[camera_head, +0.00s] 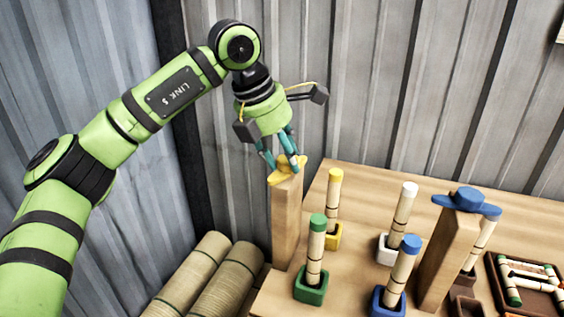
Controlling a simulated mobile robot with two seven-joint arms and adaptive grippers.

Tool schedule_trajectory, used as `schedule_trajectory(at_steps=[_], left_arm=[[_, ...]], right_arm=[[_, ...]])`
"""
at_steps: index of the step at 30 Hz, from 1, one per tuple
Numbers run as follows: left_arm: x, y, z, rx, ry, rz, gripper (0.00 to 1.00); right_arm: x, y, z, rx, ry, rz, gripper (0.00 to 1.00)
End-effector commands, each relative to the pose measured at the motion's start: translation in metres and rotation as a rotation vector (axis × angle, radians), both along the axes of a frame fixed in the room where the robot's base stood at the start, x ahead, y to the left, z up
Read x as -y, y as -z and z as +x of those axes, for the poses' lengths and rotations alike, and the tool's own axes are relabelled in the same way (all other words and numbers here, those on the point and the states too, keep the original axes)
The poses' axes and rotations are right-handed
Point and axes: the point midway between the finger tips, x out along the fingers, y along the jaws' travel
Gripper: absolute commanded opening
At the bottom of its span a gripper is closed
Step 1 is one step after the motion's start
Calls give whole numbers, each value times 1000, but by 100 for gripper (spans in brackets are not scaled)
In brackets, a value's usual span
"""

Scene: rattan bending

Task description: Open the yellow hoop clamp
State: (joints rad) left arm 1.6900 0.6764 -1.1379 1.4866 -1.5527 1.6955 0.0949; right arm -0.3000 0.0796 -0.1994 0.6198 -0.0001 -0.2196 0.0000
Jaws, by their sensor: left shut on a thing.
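The yellow hoop clamp (285,173) sits on top of a tall wooden post at the left edge of the table. My left gripper (281,163) comes down on it from above, its teal fingers shut on the clamp's upper part. The fingers cover part of the clamp, so I cannot tell how far it is turned. My right gripper is not in view.
A blue clamp (467,200) tops another wooden post on the right. Rattan sticks stand in yellow, green (312,280), white and blue holders between the posts. A tray (526,282) lies far right. Rattan rolls (203,275) lie left of the table. Corrugated walls stand behind.

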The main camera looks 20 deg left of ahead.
Motion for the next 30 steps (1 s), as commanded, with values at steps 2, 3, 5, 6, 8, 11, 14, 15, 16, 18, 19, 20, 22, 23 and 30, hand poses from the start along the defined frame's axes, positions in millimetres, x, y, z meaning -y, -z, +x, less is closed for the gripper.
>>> schedule_trajectory(at_steps=[2, 3, 5, 6, 8, 11, 14, 15, 16, 18, 19, 20, 22, 23, 30], left_arm=[[5, 1, -1, 5, -51, -4, 10], [5, 1, -1, 5, -81, -5, 10], [5, 1, -1, 5, -124, -6, 10], [5, 0, -1, 5, -151, -6, 10], [5, 0, 0, 6, -186, -7, 10], [5, -1, -1, 6, -235, -7, 10], [5, -2, 0, 7, -272, -8, 10], [5, -2, 0, 7, -284, -8, 10], [5, -2, 0, 7, -292, -9, 10], [5, -3, 0, 9, -306, -9, 10], [5, -3, 0, 8, -310, -10, 10], [5, -3, 0, 8, -314, -9, 10], [5, -3, 0, 8, -320, -9, 10], [5, -3, 0, 8, -322, -9, 10], [4, -4, 1, 10, -326, -10, 10]], right_arm=[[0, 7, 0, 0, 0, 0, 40], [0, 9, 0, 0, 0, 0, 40], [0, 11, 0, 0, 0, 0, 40], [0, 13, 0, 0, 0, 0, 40], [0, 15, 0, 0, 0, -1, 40], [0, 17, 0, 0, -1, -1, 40], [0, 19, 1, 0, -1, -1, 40], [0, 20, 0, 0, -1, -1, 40], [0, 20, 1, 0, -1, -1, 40], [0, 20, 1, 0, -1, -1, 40], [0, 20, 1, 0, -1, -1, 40], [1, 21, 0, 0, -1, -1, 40], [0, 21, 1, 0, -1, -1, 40], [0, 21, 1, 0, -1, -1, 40], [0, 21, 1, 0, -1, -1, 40]])
